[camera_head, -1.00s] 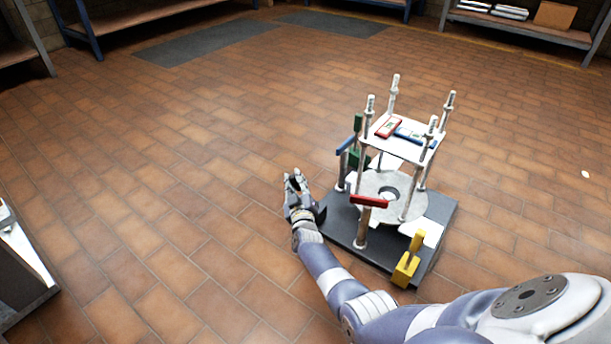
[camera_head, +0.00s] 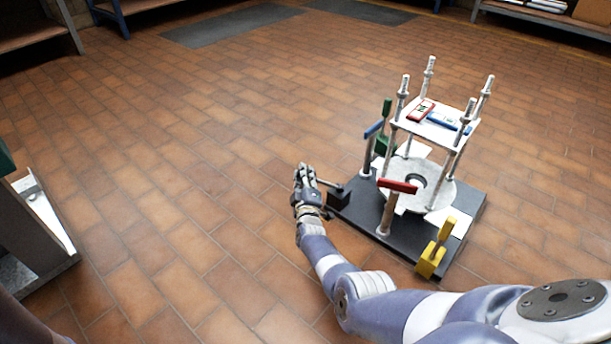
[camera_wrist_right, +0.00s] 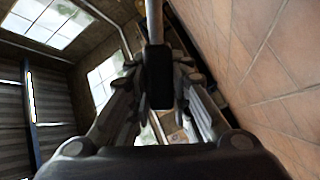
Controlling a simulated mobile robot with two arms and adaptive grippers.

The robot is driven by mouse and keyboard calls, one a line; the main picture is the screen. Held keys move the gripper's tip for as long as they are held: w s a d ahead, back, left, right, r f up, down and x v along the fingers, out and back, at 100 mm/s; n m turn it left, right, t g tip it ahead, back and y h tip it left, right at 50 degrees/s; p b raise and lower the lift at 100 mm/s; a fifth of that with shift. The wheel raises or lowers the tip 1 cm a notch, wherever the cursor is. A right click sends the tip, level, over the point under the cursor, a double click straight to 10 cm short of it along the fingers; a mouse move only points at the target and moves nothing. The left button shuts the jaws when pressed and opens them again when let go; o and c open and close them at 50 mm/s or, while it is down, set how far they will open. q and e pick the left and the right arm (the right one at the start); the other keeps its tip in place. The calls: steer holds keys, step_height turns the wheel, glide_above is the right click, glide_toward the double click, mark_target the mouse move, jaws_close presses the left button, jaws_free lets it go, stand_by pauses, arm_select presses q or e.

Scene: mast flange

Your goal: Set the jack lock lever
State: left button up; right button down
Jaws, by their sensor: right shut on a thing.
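The fixture has a dark base plate (camera_head: 405,238) on the floor, right of centre in the head view. A small black block (camera_head: 338,196) sits at its left corner, with a short dark lever (camera_head: 325,184) leaning left from it. My right gripper (camera_head: 305,174) is at the outer end of this lever, left of the base. In the right wrist view the fingers are shut on a black grip (camera_wrist_right: 158,80) at the end of a grey rod (camera_wrist_right: 154,18). The fingers partly hide the grip. My left gripper is not in view.
The base also carries a red-topped lever (camera_head: 397,186), a blue-topped lever (camera_head: 373,130), a green lever (camera_head: 386,112) and a yellow lever (camera_head: 446,233). Threaded posts hold a white upper plate (camera_head: 460,132). Tiled floor (camera_head: 200,150) is clear to the left.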

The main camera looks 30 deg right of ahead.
steer(key=shift+f, duration=0.15)
steer(key=c, duration=1.4)
jaws_free()
steer(key=shift+a, duration=0.1)
steer(key=shift+c, duration=0.2)
